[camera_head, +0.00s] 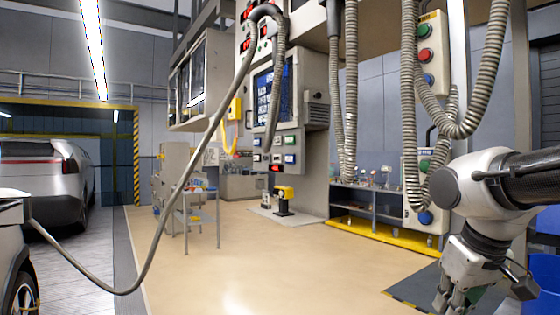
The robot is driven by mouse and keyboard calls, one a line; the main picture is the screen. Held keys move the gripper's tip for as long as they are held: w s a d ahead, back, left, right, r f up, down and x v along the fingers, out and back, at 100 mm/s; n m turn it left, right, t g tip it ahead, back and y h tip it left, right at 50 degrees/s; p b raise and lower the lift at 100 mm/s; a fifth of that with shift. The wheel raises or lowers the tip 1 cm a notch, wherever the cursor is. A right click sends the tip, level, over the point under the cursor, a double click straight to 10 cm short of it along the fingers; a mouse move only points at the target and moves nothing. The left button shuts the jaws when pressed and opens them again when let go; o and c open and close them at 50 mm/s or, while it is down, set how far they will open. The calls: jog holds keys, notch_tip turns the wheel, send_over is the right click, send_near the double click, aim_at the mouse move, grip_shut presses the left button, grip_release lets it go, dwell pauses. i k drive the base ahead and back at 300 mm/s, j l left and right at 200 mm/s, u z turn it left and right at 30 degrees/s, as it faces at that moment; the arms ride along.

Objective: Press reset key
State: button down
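A control cabinet stands in the middle with a lit screen (263,98) and a panel of several small keys (277,142) below it, white, green, blue and red. Their labels are too small to read, so I cannot tell which is the reset key. Two button boxes hang at the right: the upper box (436,50) has green, red and blue buttons, and the lower box (411,190) shows a green and a blue one. My gripper (452,303) points down at the bottom right, apart from the cabinet and the boxes. Its fingertips are at the picture's edge.
Grey corrugated hoses (350,90) hang before the cabinet and the button boxes. A long hose (160,225) loops from the cabinet to a car at the left. A small cart (197,205) and a yellow-topped post (284,193) stand on the beige floor (270,265), which is clear in front.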

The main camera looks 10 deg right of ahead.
aim_at(289, 159)
jog(key=i+j, duration=0.25)
jog(key=i+j+z, duration=0.1)
jog(key=i+j, duration=0.2)
jog(key=j, duration=0.15)
jog(key=i+j+z, duration=0.1)
jog(key=i+j, duration=0.4)
jog(key=j, duration=0.2)
jog(key=i+j+z, duration=0.1)
jog(key=j, duration=0.3)
jog(key=i+j, duration=0.35)
jog(key=i+j+z, duration=0.1)
jog(key=i+j, duration=0.15)
jog(key=j, duration=0.2)
